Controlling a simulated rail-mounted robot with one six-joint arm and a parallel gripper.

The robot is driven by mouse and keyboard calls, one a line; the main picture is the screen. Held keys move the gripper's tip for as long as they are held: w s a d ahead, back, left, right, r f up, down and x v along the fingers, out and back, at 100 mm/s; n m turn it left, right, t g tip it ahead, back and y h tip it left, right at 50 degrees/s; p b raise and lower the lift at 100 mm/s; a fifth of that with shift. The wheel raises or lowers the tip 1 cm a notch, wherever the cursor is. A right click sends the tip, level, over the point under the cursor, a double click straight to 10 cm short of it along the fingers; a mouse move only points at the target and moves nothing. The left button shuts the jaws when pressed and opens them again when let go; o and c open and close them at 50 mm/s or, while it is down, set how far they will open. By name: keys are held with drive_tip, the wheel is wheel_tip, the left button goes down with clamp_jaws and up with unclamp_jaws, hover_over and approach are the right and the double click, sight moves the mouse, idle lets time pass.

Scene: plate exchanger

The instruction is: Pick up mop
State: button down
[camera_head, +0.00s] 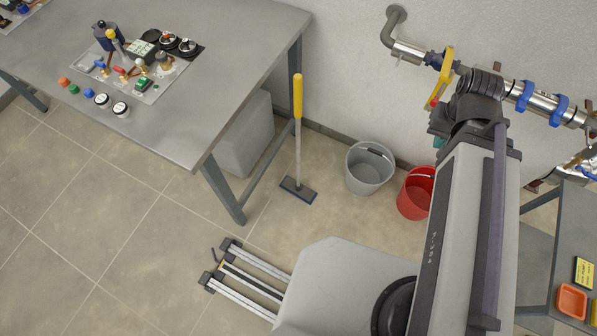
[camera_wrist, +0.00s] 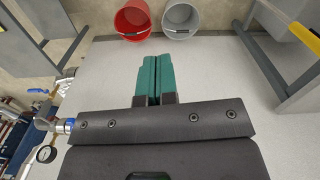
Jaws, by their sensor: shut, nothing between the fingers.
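The mop stands upright on the floor beside the table in the head view, with a yellow grip, a pale handle (camera_head: 298,145) and a flat dark-blue head (camera_head: 298,191). In the wrist view its yellow grip (camera_wrist: 304,38) shows at the upper right edge. My gripper (camera_wrist: 154,60) has teal fingers pressed together with nothing between them. It is well apart from the mop. In the head view my gripper is mostly hidden behind my arm, to the right of the mop; only a bit of teal shows.
A grey bucket (camera_head: 370,168) and a red bucket (camera_head: 414,195) stand by the wall between the mop and my arm. The metal table (camera_head: 195,110) holds small parts to the left. Pipes with blue clamps (camera_head: 541,104) run along the wall at right. Floor left of the rail is clear.

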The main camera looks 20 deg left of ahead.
drive_tip(key=c, duration=0.7)
unclamp_jaws()
drive_tip(key=shift+c, duration=0.2)
